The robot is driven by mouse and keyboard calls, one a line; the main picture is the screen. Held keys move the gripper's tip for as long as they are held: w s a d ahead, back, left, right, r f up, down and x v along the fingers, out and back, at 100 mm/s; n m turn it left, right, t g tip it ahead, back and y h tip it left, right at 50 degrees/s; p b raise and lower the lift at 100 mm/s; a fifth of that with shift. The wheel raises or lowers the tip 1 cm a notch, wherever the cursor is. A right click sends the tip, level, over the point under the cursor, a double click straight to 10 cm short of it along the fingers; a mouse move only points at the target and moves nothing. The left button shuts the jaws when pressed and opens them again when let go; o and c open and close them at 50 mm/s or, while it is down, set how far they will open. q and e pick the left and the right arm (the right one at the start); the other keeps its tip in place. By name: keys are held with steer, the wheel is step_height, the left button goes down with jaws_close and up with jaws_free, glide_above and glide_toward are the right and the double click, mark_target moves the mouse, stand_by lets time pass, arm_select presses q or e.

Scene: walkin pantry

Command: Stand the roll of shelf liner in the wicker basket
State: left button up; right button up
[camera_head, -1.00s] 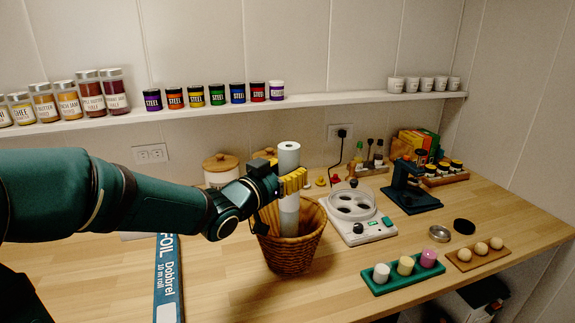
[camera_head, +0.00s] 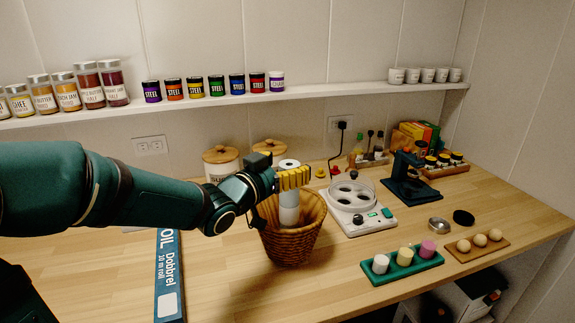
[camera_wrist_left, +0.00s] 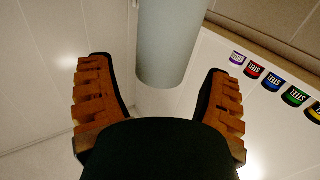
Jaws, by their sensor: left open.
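The roll of shelf liner (camera_head: 289,207) is a pale grey-white cylinder. In the head view it stands roughly upright in the wicker basket (camera_head: 290,243), its lower end hidden by the basket wall. Its top end shows just above my left gripper (camera_head: 293,179), whose yellow fingers are level with the upper part of the roll. In the left wrist view, the roll (camera_wrist_left: 170,42) lies between and beyond the spread fingers of my left gripper (camera_wrist_left: 162,85), with gaps on both sides. The gripper is open. My right gripper is not in view.
A white appliance with a round tray (camera_head: 361,213) stands right of the basket. A long blue foil box (camera_head: 168,280) lies to its left. Two lidded canisters (camera_head: 221,163) stand behind. A green holder (camera_head: 402,267) is at front right. A shelf of jars runs above.

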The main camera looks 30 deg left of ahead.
arm_select(q)
steer(key=s+a, duration=0.1)
steer(key=s, duration=1)
steer(key=shift+s+a, duration=0.15)
stand_by(0.6)
